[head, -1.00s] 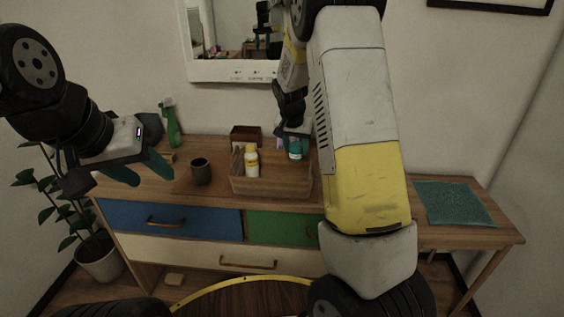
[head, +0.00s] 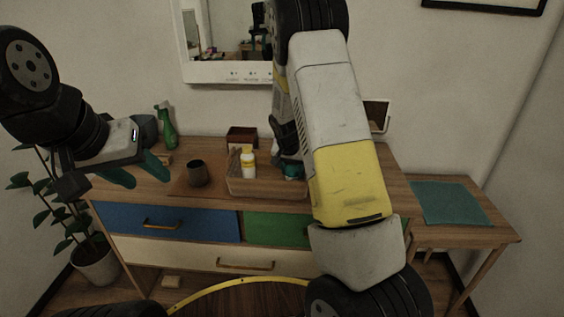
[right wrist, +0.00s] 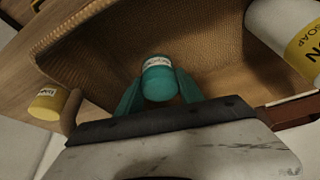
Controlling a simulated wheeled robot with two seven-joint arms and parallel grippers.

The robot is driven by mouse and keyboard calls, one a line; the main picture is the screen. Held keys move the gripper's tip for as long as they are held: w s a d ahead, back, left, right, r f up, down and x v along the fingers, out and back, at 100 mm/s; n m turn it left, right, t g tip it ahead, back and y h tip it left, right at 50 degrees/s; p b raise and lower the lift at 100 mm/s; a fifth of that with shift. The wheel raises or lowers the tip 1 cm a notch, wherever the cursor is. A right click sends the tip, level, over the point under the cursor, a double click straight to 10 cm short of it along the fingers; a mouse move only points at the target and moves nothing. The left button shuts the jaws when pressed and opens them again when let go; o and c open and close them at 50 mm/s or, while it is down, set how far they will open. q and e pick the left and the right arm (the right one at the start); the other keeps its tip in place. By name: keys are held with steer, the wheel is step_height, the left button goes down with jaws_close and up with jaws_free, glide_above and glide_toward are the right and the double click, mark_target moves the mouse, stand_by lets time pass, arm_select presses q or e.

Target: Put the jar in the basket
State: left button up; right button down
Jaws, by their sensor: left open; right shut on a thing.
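The jar is teal with a white label and shows in the right wrist view (right wrist: 158,82). My right gripper (right wrist: 158,92) is shut on it, with teal fingers on either side. The woven tan basket (right wrist: 95,60) is around and behind the jar in that view. In the head view the basket (head: 262,189) stands on the dresser top. My right gripper (head: 290,172) is low at its right end, largely hidden by my right arm. Whether the jar touches the basket floor cannot be told. My left gripper (head: 137,177) is open and empty, above the dresser's left end.
A white soap bottle with a yellow cap (head: 248,164) stands in the basket. A dark cup (head: 197,173), a green spray bottle (head: 166,128) and a red-brown box (head: 241,137) are nearby. A yellow container (right wrist: 46,102) is beside the basket. A teal mat (head: 450,203) lies at right.

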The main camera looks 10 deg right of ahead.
steer(key=c, duration=1)
jaws_free()
steer(key=shift+c, duration=0.2)
steer(key=s+a+r+n+y, duration=0.1)
steer(key=s+a+r+y, duration=0.1)
steer(key=s+r, duration=0.9)
steer(key=s+a+r+n+y, duration=0.1)
steer(key=s+a+r+n, duration=0.1)
steer(key=s+r, duration=0.8)
steer(key=s+a+r+n+t, duration=0.1)
steer(key=s+r, duration=0.2)
steer(key=s, duration=0.3)
steer(key=s+a+r+n+t+y, duration=0.1)
steer(key=s+r+n, duration=0.1)
steer(key=s, duration=0.4)
steer(key=shift+s+a+r, duration=0.2)
steer(key=shift+s+r, duration=0.05)
steer(key=shift+r, duration=0.2)
